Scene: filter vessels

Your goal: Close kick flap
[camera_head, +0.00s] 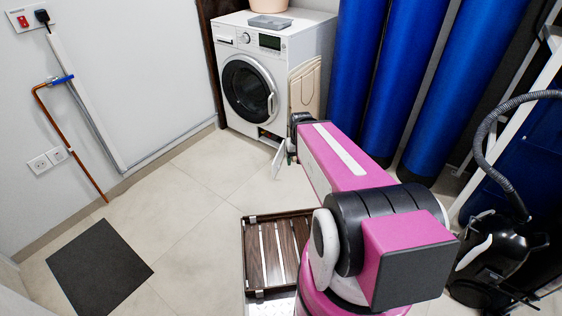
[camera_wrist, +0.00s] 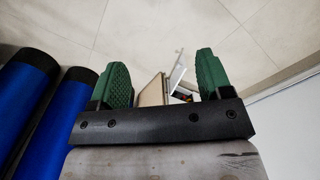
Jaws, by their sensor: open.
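The kick flap (camera_head: 279,160) is a small white panel at the lower right front of the washing machine (camera_head: 258,70). It stands swung open, out from the machine, with a dark opening beside it. In the wrist view a pale upright panel, likely the flap (camera_wrist: 176,70), shows between the fingers, with the dark opening near it. My gripper (camera_wrist: 161,78) is open, its two green fingers wide apart with nothing held. In the head view the end of my arm is just right of the flap and partly hides the gripper; contact cannot be told.
A beige panel (camera_head: 305,88) leans against the machine's right side. Tall blue cylinders (camera_head: 403,80) stand to the right. A slatted wooden mat (camera_head: 270,252) and a dark mat (camera_head: 99,270) lie on the floor. A black vacuum cleaner (camera_head: 490,255) is at lower right.

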